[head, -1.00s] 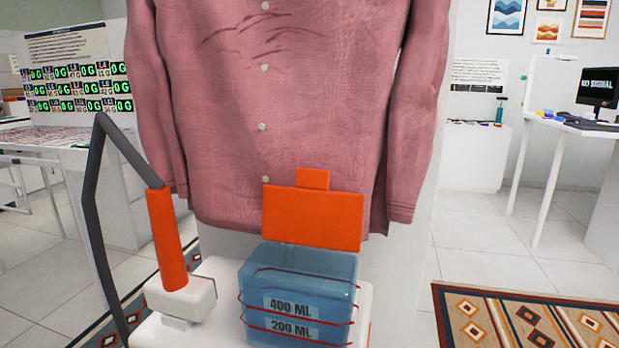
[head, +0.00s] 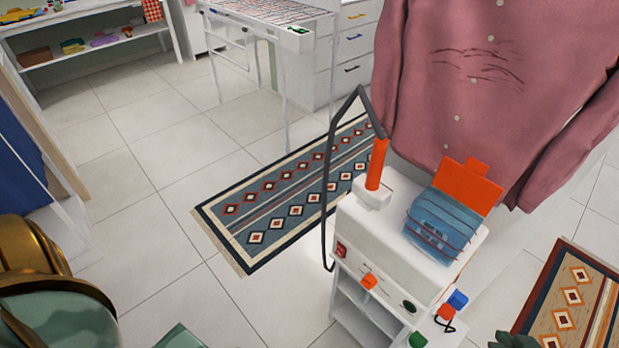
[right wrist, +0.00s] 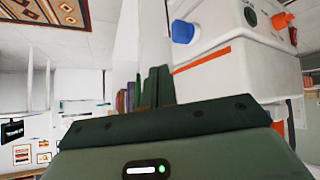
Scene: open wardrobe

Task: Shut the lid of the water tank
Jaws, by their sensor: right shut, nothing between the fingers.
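The blue translucent water tank (head: 436,225) sits on top of the white steam station (head: 385,238). Its orange lid (head: 467,185) stands open, tilted up at the tank's far edge in front of the pink shirt. My right gripper (head: 517,341) shows only as a dark green tip at the bottom edge, lower right of the station and apart from it. In the right wrist view its dark green fingers (right wrist: 155,88) are together and empty, near the station's side. The tank and lid are not visible in that view. My left gripper is not in view.
An orange-handled steamer (head: 376,165) with a dark hose stands left of the tank. The pink shirt (head: 490,85) hangs close behind the lid. A blue knob (head: 457,300) juts from the station's side. Patterned rugs and open tiled floor lie around.

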